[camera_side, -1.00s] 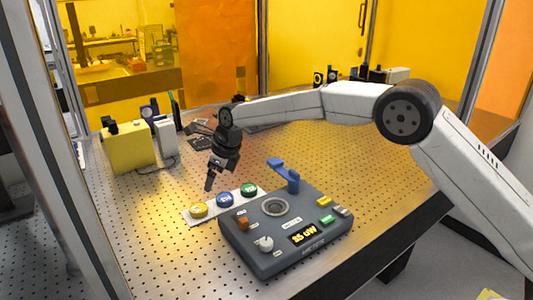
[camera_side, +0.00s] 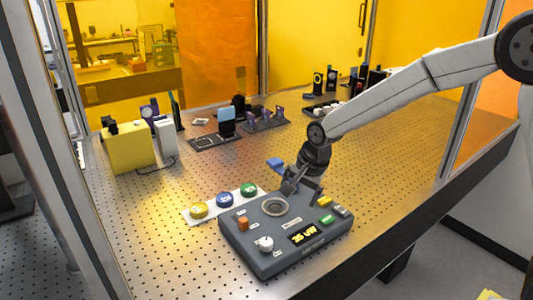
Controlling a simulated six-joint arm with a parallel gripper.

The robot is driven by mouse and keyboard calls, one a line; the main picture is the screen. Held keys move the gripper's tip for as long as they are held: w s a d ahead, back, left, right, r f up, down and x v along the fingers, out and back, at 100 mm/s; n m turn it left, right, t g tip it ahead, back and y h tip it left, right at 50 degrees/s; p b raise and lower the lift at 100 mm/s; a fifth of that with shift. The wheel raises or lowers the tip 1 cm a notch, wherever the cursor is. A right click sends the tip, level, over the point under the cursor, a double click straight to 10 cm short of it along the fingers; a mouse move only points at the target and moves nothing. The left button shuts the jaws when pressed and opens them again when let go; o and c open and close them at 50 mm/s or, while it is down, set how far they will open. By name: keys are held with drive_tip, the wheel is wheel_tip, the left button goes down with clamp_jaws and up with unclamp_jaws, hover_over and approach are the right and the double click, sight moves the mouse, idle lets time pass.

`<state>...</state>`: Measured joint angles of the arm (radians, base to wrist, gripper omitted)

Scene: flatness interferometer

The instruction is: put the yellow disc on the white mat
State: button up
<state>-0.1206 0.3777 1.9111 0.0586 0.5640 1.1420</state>
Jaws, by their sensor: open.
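The yellow disc (camera_side: 199,210) sits at the left end of the white mat (camera_side: 214,215), a pale strip on the perforated table. A blue disc (camera_side: 225,200) and a green disc (camera_side: 248,190) stand in a row with it on the same strip. My gripper (camera_side: 300,198) is open over the back right part of the grey device, to the right of the strip. It is apart from the discs, and nothing shows between its jaws.
A yellow box (camera_side: 128,148) stands at the back left. Optical parts (camera_side: 264,121) stand farther back. The table's left front is clear.

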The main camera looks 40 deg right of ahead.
drive_tip(key=s+d+f+n, duration=0.2)
drive_tip(key=s+n, duration=0.4)
drive_tip(key=s, duration=0.3)
drive_tip(key=s+d+f+n, duration=0.1)
drive_tip(key=s+d+n, duration=0.3)
drive_tip(key=s, duration=0.5)
drive_tip(key=shift+s+f+n+g+h, duration=0.3)
drive_tip(key=shift+f+n+g+h, duration=0.1)
drive_tip(key=shift+n, duration=0.7)
